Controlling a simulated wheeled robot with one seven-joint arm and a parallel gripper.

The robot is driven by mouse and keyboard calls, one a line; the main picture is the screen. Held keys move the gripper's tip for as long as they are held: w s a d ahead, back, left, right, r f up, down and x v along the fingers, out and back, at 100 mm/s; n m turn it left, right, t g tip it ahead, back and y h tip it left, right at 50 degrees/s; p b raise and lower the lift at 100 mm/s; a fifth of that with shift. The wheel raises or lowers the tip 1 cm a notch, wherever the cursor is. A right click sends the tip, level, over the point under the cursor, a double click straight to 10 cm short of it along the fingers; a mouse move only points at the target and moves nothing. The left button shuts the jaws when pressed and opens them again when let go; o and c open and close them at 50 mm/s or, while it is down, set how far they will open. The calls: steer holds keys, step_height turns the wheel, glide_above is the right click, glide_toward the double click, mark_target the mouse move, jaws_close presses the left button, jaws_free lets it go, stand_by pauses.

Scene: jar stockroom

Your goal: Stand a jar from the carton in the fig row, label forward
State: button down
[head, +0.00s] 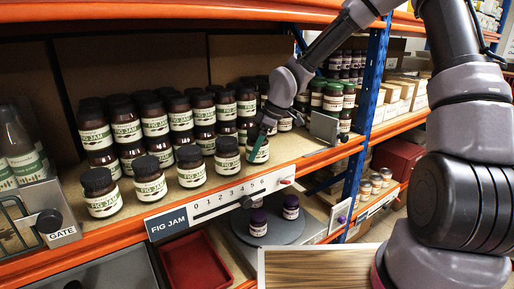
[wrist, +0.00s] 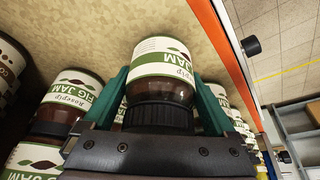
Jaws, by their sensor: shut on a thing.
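My gripper (head: 258,146) is at the shelf front, at the right end of the front row of fig jam jars. Its green fingers are shut on a dark-lidded jar (wrist: 162,70), one on each side. The wrist view shows that jar's white and green "FIG JAM" label, upside down in the picture. In the head view the gripper covers most of the held jar. The nearest front-row jar (head: 227,158) stands just left of it, label forward. I cannot tell whether the held jar touches the shelf board. I cannot make out the carton for certain.
The fig row holds several jars, front ones like this (head: 149,181) upright. A FIG JAM rail with a number scale (head: 228,197) runs along the shelf edge. A grey block (head: 324,128) stands right of the gripper. Two purple-lidded jars (head: 259,222) stand on a grey disc below.

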steer(key=shift+f, duration=0.2)
jaws_free()
steer(key=v, duration=1)
steer(key=shift+r, duration=0.4)
steer(key=shift+s+d, duration=0.1)
steer(key=shift+d, duration=0.1)
